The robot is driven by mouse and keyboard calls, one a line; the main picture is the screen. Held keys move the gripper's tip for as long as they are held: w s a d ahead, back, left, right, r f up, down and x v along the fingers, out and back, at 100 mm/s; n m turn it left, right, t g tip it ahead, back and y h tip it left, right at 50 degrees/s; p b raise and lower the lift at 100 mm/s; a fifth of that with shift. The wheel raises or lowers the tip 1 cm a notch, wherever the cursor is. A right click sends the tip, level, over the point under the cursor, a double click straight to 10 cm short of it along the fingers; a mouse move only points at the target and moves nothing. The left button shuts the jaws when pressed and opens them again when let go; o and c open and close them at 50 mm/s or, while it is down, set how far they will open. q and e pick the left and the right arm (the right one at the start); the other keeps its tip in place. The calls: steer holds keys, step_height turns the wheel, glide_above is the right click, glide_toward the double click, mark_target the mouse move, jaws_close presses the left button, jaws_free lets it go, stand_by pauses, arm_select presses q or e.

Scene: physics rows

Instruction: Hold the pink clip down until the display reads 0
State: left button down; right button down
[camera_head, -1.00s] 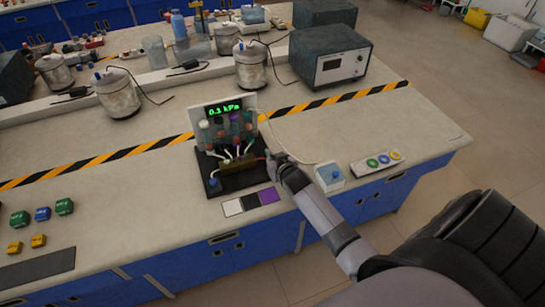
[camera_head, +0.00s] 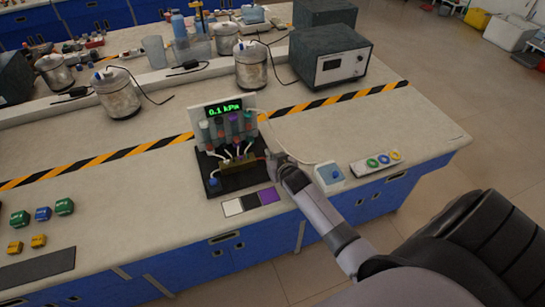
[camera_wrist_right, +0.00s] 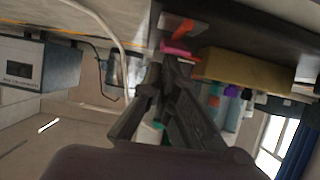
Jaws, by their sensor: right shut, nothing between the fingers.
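The display (camera_head: 224,109) stands at the back of a dark board (camera_head: 226,184) on the bench and reads 0.1 kPa in green. In front of it are several capped tubes and a brown block (camera_head: 238,165) with white hoses. The pink clip (camera_wrist_right: 178,51) shows in the right wrist view, at the tips of my right gripper (camera_wrist_right: 168,63); the fingertips seem to touch it, though contact is hard to tell. My right gripper is shut with nothing between its fingers. In the head view it (camera_head: 272,157) is at the board's right edge, where the clip is hidden or too small to see. My left gripper is not in view.
A white box with a blue knob (camera_head: 329,175) and a strip with coloured rings (camera_head: 376,164) lie right of the board. Colour swatches (camera_head: 250,201) lie in front. A grey instrument (camera_head: 332,58) and metal canisters (camera_head: 117,95) stand behind the striped tape.

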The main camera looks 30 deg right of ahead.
steer(key=shift+f, duration=0.1)
stand_by(0.3)
steer(key=shift+w+d, duration=0.2)
steer(key=shift+w, duration=0.6)
steer(key=shift+r, duration=0.3)
step_height(320, 180, up, 4)
steer(key=p, duration=0.3)
steer(key=shift+s, duration=0.15)
steer(key=f+b+v, duration=0.1)
steer(key=v, duration=0.8)
steer(key=shift+s+a+f, duration=0.2)
steer(key=shift+s+f, duration=0.05)
steer(key=shift+s, duration=0.25)
